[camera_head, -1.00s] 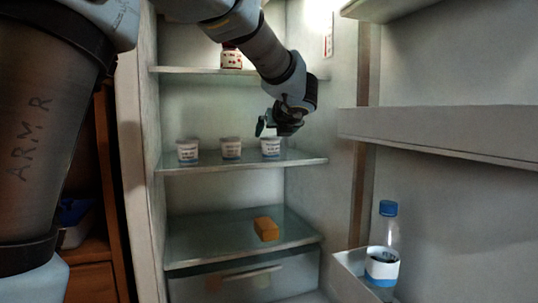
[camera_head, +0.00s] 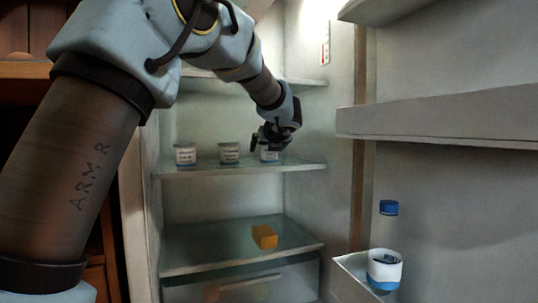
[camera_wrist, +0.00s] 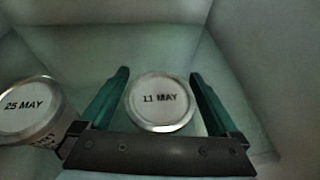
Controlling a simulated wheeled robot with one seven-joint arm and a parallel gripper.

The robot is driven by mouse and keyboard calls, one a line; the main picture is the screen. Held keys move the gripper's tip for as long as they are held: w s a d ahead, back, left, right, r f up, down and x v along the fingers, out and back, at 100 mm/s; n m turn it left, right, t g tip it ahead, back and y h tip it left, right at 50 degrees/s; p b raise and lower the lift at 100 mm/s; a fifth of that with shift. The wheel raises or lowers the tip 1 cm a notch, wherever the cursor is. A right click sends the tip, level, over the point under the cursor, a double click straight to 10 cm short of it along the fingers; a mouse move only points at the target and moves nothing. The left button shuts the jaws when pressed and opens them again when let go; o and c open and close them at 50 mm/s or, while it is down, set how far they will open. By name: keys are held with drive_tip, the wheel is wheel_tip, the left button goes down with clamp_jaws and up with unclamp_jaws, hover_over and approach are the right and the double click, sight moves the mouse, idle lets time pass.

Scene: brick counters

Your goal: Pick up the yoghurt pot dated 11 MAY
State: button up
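The yoghurt pot dated 11 MAY (camera_wrist: 160,101) stands upright on a fridge shelf, its lid date readable in the wrist view. In the head view it is the rightmost pot (camera_head: 269,157), its top partly hidden by my gripper. My gripper (camera_wrist: 159,82) is open, with one green finger on each side of the 11 MAY lid and a gap showing on both sides. In the head view my gripper (camera_head: 268,143) is at the top of this pot. A pot dated 25 MAY (camera_wrist: 28,108) stands just left of my left finger.
Two other pots, a middle one (camera_head: 229,153) and a left one (camera_head: 185,154), stand in a row on the same glass shelf (camera_head: 235,169). An orange block (camera_head: 264,237) lies on the shelf below. A bottle (camera_head: 384,268) stands in the door rack.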

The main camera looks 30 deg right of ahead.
drive_tip(key=c, duration=1.2)
drive_tip(key=shift+r, duration=0.1)
